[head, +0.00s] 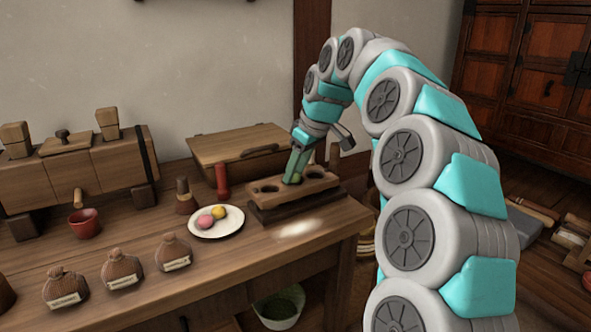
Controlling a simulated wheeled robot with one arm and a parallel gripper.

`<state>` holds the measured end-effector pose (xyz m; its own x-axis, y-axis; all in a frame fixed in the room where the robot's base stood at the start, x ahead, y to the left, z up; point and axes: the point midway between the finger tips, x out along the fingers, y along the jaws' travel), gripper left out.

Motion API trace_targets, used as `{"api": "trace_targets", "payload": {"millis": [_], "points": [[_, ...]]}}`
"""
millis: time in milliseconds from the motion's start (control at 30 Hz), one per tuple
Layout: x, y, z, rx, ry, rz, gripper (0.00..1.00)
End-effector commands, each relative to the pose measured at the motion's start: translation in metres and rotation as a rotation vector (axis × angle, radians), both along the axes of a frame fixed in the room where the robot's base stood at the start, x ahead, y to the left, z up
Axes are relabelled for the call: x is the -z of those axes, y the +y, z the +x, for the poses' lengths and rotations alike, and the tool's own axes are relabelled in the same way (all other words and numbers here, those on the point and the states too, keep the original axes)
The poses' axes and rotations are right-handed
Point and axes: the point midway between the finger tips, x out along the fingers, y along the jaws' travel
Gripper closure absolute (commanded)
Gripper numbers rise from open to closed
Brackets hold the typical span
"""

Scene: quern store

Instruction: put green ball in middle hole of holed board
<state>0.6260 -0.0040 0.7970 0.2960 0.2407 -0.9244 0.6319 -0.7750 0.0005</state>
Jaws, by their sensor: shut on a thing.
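The holed board (265,201) is a brown wooden block with a row of holes, on a dark base near the right end of the wooden table. My gripper (294,177) points down over the board's middle. It is shut on the green ball (291,179), of which only a small part shows between the fingers. The ball is at or just above the middle hole, which the gripper hides; I cannot tell whether it touches the board. The left hole and the right hole show as dark openings on either side.
A white plate (231,225) with a pink ball (205,221) and a yellow ball (219,212) lies left of the board. A red pestle-like object (222,181) stands close behind it. A wooden box (240,145) is behind the board. Several labelled sacks (173,253) line the table front.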

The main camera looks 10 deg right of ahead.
Motion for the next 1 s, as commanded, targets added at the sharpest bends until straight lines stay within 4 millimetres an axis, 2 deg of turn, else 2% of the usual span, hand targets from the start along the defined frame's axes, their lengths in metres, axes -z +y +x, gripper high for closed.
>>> {"api": "trace_targets", "payload": {"millis": [367, 400, 700, 1000], "points": [[-0.0001, 0.0, 0.0, 0.0, 0.0, 0.0, 1.0], [-0.0001, 0.0, 0.0, 0.0, 0.0, 0.0, 0.56], [-0.0001, -0.0001, -0.0001, 0.0, 0.0, 0.0, 0.25], [0.0, -0.0001, -0.0001, 0.0, 0.0, 0.0, 0.25]]}}
